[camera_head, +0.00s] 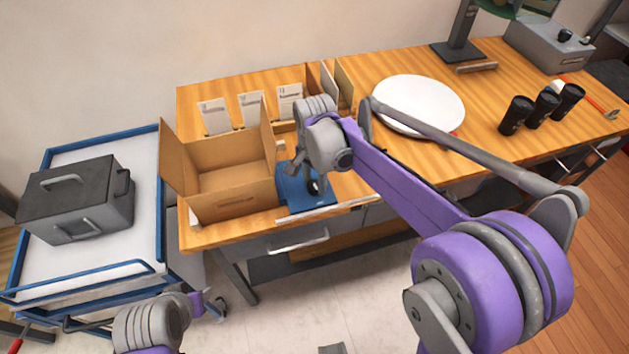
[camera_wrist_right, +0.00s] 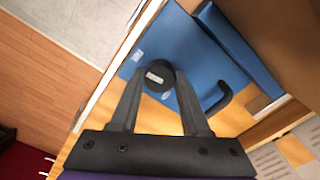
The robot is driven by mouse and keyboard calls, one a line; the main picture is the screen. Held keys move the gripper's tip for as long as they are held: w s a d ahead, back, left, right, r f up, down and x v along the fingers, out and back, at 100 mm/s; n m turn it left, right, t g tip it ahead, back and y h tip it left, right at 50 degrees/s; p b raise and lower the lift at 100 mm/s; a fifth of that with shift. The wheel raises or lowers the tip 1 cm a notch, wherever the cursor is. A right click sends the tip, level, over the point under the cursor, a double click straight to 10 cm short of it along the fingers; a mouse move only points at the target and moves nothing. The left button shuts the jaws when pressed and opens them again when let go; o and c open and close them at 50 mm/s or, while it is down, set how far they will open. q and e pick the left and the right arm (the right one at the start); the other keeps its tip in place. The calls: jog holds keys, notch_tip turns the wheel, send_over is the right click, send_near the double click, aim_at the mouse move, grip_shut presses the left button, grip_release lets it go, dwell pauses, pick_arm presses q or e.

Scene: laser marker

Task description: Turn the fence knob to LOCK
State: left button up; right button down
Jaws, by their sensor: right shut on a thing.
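The blue fence device (camera_head: 292,195) sits at the table's front edge, right of the open cardboard box. In the right wrist view it is a blue plate and bar (camera_wrist_right: 190,45) with a dark curved handle (camera_wrist_right: 222,98). The round black knob (camera_wrist_right: 158,84) has a small pale label on its face. My right gripper (camera_head: 314,184) reaches down over the fence device. In the right wrist view its fingers (camera_wrist_right: 160,78) are closed on either side of the knob. Knob markings are too small to read. Part of my left arm shows at the bottom; its gripper is not visible.
The open cardboard box (camera_head: 222,208) stands close left of the fence device. Several white cards (camera_head: 250,107) stand behind. A white plate (camera_head: 419,103) and three black cups (camera_head: 546,106) are to the right. A blue-framed cart (camera_head: 92,262) holds a grey case (camera_head: 78,200).

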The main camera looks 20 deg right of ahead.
jog(key=n, duration=1.1)
jog(key=shift+n+b, duration=0.3)
jog(key=shift+b, duration=0.1)
jog(key=n, duration=1)
jog(key=shift+n, duration=0.4)
jog(key=shift+c, duration=1.9)
grip_release()
